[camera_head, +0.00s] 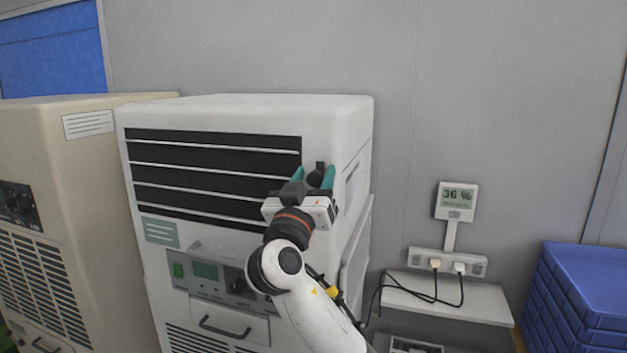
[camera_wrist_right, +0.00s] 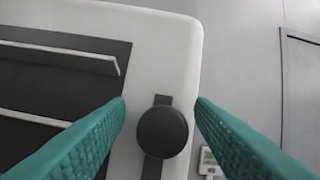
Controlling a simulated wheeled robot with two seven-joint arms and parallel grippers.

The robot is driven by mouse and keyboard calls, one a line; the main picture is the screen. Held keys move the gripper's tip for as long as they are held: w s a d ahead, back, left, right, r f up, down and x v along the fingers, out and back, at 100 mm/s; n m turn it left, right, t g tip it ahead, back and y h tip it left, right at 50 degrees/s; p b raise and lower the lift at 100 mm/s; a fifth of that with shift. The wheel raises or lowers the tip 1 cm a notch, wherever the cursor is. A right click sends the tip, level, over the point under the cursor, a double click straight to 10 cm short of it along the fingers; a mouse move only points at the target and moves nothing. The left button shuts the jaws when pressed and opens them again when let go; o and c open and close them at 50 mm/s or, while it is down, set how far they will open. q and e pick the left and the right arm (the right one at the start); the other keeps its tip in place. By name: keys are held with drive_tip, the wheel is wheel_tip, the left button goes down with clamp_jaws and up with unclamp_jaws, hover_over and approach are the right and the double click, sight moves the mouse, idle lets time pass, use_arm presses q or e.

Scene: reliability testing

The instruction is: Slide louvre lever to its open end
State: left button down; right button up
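The louvre lever shows as a round black knob (camera_wrist_right: 162,131) on a dark vertical slot in the white front panel, right of the black louvre grille (camera_head: 215,165). In the head view the knob (camera_head: 319,168) shows between my fingertips, near the grille's upper right corner. My right gripper (camera_head: 314,178) is open, with one teal finger on each side of the knob. In the right wrist view a gap shows between the knob and each finger (camera_wrist_right: 160,112). The slot's lower part runs out of the wrist view. My left gripper is not in view.
The white unit (camera_head: 260,112) has a control panel and drawer handle below the grille. A beige unit (camera_head: 90,150) stands to its left. At right are a wall display (camera_head: 457,201), a shelf (camera_head: 450,299) with cables and blue crates (camera_head: 585,295).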

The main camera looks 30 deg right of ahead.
drive_tip(key=shift+s+f, duration=0.1)
drive_tip(key=shift+f, duration=0.05)
drive_tip(key=b+v, duration=0.6)
drive_tip(key=v, duration=0.5)
drive_tip(key=shift+s+a, duration=0.25)
drive_tip(key=shift+a, duration=0.1)
drive_tip(key=shift+f, duration=0.1)
